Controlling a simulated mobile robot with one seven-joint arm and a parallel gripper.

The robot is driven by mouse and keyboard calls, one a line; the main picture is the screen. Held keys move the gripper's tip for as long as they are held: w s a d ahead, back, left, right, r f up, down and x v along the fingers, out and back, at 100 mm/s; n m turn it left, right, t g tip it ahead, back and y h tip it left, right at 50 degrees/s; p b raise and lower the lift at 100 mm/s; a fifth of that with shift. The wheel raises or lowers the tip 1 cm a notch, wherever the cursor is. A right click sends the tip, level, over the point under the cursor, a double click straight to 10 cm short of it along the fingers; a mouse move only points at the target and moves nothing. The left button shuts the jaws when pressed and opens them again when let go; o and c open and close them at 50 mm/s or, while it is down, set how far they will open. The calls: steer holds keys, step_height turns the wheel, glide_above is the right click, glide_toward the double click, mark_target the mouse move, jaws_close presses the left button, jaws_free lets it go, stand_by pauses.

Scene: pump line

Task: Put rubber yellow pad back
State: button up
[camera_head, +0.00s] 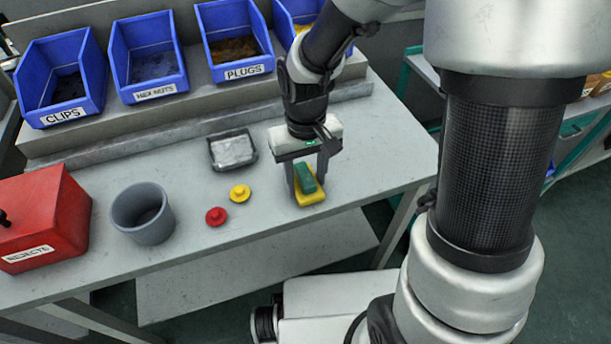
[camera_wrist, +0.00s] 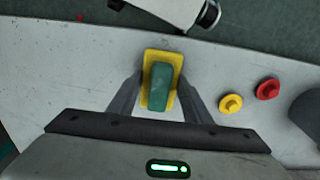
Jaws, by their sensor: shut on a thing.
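The yellow pad (camera_head: 312,199) is at the right part of the grey bench, near its front edge. A green block (camera_head: 305,178) lies on top of it; I cannot tell whether the two are joined. In the wrist view the pad (camera_wrist: 152,60) shows as a yellow border around the green block (camera_wrist: 161,87). My gripper (camera_head: 307,183) points down with one finger at each long side of the pad, shut on it. The fingertips (camera_wrist: 160,90) are partly hidden. I cannot tell whether the pad touches the bench or is slightly raised.
A yellow knob (camera_head: 240,193), a red knob (camera_head: 216,216), a dark tray with a pale insert (camera_head: 233,163), a grey cup (camera_head: 143,218) and a red rejects box (camera_head: 50,215) stand to the left. Blue bins (camera_head: 148,70) line the back. The bench right of my gripper is clear.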

mark_target(306, 175)
steer(key=shift+f, duration=0.2)
steer(key=o, duration=1.1)
steer(key=shift+r, duration=0.1)
steer(key=shift+r, duration=0.1)
step_height(306, 175, up, 12)
steer(key=p, duration=0.3)
steer(key=s+d+r+m+t, duration=0.3)
steer(key=s+d+r+t, duration=0.2)
steer(key=s+d+r, duration=0.5)
steer(key=shift+d+r+t, duration=0.3)
steer(key=shift+r, duration=0.95)
